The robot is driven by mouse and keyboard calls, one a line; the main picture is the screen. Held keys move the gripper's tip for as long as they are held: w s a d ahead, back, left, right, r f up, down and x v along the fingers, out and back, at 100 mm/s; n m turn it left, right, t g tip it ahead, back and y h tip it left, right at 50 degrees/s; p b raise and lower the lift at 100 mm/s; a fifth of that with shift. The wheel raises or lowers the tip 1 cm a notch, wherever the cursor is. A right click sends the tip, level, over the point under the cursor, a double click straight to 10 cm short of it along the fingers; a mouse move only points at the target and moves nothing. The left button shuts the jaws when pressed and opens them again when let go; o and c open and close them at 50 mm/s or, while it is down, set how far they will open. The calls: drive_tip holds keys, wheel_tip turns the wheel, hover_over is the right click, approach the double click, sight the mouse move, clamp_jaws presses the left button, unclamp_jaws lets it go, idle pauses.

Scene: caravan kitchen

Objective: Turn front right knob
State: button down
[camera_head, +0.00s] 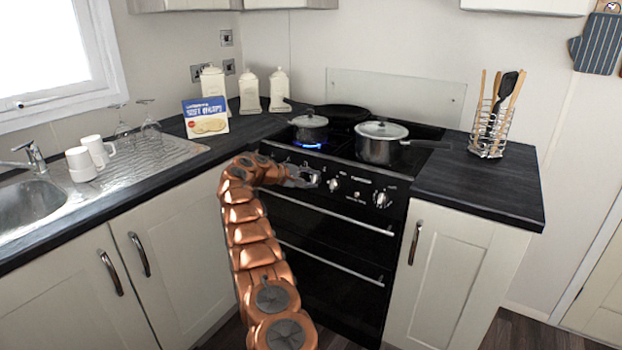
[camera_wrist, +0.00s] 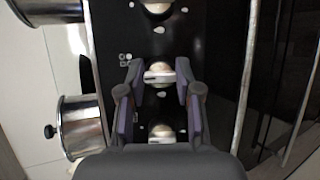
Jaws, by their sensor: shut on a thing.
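My gripper (camera_head: 308,178) is at the black front panel of the cooker (camera_head: 345,200), left of a pale knob (camera_head: 333,184) and a further knob (camera_head: 382,199). In the wrist view, its fingertips sit on either side of a pale round knob (camera_wrist: 160,75) with a raised bar and are shut on it. A second knob (camera_wrist: 161,132) shows between the finger bases, and another knob (camera_wrist: 156,6) shows at the top edge. In the head view my gripper hides the held knob. I cannot read which burner the held knob's label marks.
A small lidded pot (camera_head: 310,126) stands over a blue flame (camera_head: 308,145). A larger pot (camera_head: 381,143) stands on the right, its handle pointing right. The oven handle (camera_head: 335,215) runs below the knobs. A utensil rack (camera_head: 491,130) stands on the right counter.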

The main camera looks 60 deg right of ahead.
drive_tip(key=shift+s+f, duration=0.1)
drive_tip(key=c, duration=0.8)
unclamp_jaws()
drive_tip(key=shift+v, duration=6.05)
